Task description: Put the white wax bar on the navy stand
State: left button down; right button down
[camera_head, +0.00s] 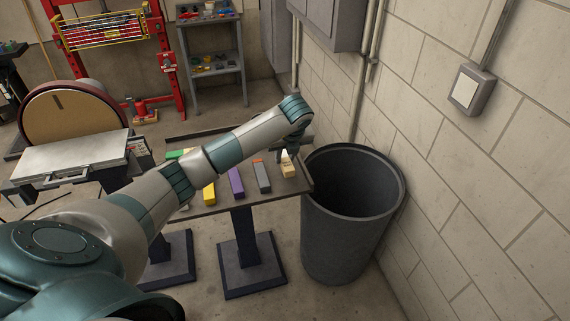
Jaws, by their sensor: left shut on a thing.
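A row of bars lies on a table (270,198) with dark bluish pedestal legs. A cream-white bar (288,164) with dark print is at the right end of the row, just below my left gripper (296,147). My left gripper is shut on this bar; its fingertips are small and partly hidden by the wrist. I cannot tell whether the bar touches the table top. My right gripper is out of view. I cannot make out a separate navy stand; the dark legs (241,238) are the only navy-looking part here.
Beside the cream-white bar lie a grey bar with an orange end (262,176), a purple bar (236,182) and a yellow bar (209,193). A dark bin (345,235) stands close to the table's right edge, near the block wall (460,150). A disc sander (75,115) stands left.

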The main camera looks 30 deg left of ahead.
aim_at(286, 161)
pick_arm(q)
jog(key=shift+f+p, duration=0.35)
notch_tip(286, 161, down, 3)
jog(key=shift+r+p, duration=0.1)
jog(key=shift+p, duration=0.6)
jog(key=shift+f, duration=0.25)
jog(key=shift+f, duration=0.15)
jog(key=c, duration=1.4)
grip_release()
jog(key=shift+r, duration=0.25)
